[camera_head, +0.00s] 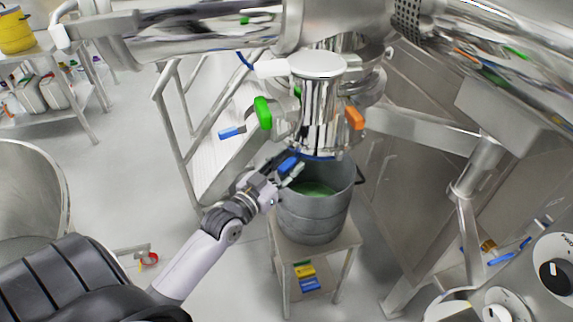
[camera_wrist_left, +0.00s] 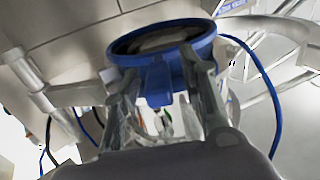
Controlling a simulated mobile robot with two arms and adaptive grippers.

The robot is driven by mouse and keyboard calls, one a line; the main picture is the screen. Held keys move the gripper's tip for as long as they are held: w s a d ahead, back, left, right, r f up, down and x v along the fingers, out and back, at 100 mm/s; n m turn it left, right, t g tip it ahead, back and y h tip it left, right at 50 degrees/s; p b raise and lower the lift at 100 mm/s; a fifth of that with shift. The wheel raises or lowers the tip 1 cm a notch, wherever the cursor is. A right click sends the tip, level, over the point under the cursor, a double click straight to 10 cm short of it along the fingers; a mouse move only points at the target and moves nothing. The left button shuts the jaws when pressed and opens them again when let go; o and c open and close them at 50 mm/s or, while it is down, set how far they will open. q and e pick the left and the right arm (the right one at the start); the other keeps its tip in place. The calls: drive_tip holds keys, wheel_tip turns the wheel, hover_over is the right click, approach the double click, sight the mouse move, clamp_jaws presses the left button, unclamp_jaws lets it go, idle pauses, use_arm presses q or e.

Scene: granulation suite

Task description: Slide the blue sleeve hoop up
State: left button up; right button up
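The blue sleeve hoop (camera_wrist_left: 165,45) is a ring around the round lower end of a metal outlet in the left wrist view. A blue tab (camera_wrist_left: 157,85) hangs from its near side. In the head view only a thin blue edge (camera_head: 318,157) of it shows below the steel outlet, above the grey bucket (camera_head: 312,222). My left gripper (camera_wrist_left: 160,90) reaches up from below, with one finger on each side of the tab. I cannot tell whether the fingers press on it. The left gripper also shows beside the bucket's rim (camera_head: 287,172). My right gripper is out of view.
The bucket holds green material and stands on a small metal stand (camera_head: 342,246). A green handle (camera_head: 263,113) and an orange handle (camera_head: 355,118) flank the outlet. Metal stairs (camera_head: 190,120) stand behind, left. A blue cable (camera_wrist_left: 262,75) hangs right of the hoop.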

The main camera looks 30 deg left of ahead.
use_arm(q)
drive_tip(key=shift+s+f, duration=0.1)
drive_tip(key=shift+s, duration=0.05)
drive_tip(key=shift+s, duration=0.3)
drive_tip(key=s, duration=1.1)
drive_tip(key=shift+a, duration=0.25)
drive_tip(key=s+f+g+y, duration=0.1)
drive_tip(key=s+f+g, duration=0.15)
drive_tip(key=f, duration=0.85)
drive_tip(key=s+f+n+g, duration=0.1)
drive_tip(key=s+f+g, duration=0.15)
drive_tip(key=f, duration=0.95)
drive_tip(key=s+f+g+y, duration=0.1)
drive_tip(key=s+f+g, duration=0.15)
drive_tip(key=f, duration=0.85)
drive_tip(key=s+d+f+m+g, duration=0.1)
drive_tip(key=s+d+f+g, duration=0.2)
drive_tip(key=s+f, duration=0.4)
drive_tip(key=s+d+f+m+g, duration=0.1)
drive_tip(key=s+d+f+g, duration=0.2)
drive_tip(key=s+f, duration=0.5)
drive_tip(key=s+d+f+g+h, duration=0.1)
drive_tip(key=s+d+f+g, duration=0.2)
drive_tip(key=s+f, duration=0.5)
drive_tip(key=shift+s+d+m, duration=0.2)
drive_tip(key=shift+s+m, duration=0.2)
drive_tip(key=shift+s, duration=0.8)
